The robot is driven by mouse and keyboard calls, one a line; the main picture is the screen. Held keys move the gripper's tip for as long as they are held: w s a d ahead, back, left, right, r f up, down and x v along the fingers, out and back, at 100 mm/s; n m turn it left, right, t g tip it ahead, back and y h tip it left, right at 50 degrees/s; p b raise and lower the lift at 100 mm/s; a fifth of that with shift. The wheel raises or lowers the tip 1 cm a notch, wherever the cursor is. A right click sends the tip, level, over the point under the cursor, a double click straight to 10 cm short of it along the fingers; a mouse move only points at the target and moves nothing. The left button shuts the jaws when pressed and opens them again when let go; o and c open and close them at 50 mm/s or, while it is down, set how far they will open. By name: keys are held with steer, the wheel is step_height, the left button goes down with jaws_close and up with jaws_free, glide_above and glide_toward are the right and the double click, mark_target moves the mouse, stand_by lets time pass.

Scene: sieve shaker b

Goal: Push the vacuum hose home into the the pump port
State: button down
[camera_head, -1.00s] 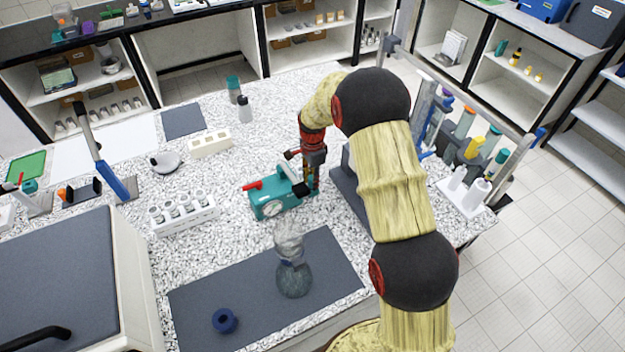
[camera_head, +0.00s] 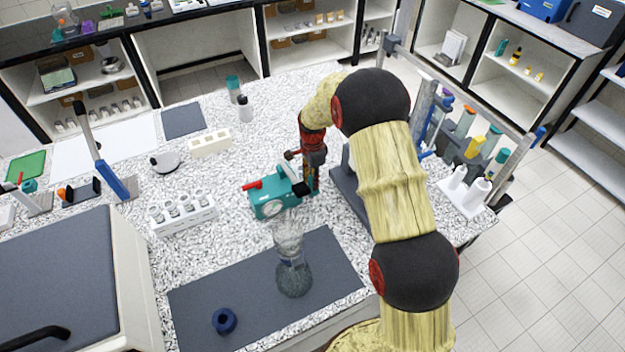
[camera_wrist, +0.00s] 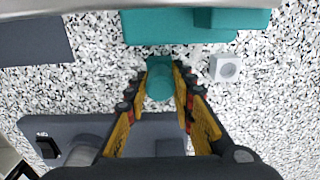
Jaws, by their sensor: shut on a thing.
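The teal pump (camera_head: 268,204) stands on the speckled bench, with a red part on its left and a round gauge on its front. Part of its teal body shows along the top of the wrist view (camera_wrist: 175,30). My gripper (camera_head: 299,185) is beside the pump's right side, pointing down. In the wrist view, its fingers close on a short teal cylindrical piece (camera_wrist: 160,80), apparently the vacuum hose end. A narrow strip of bench shows between this piece and the pump body. The pump port is not clearly visible, so I cannot tell how the two are seated.
A glass flask (camera_head: 293,275) and a blue ring (camera_head: 224,320) stand on a dark mat (camera_head: 245,290) in front. A white vial rack (camera_head: 185,215) is to the left. A small white block (camera_wrist: 226,68) lies close to the fingers. A tube rack stands at right.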

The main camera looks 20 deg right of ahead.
steer(key=shift+f, duration=0.2)
steer(key=c, duration=1.5)
jaws_free()
steer(key=shift+o, duration=0.2)
step_height(320, 180, up, 12)
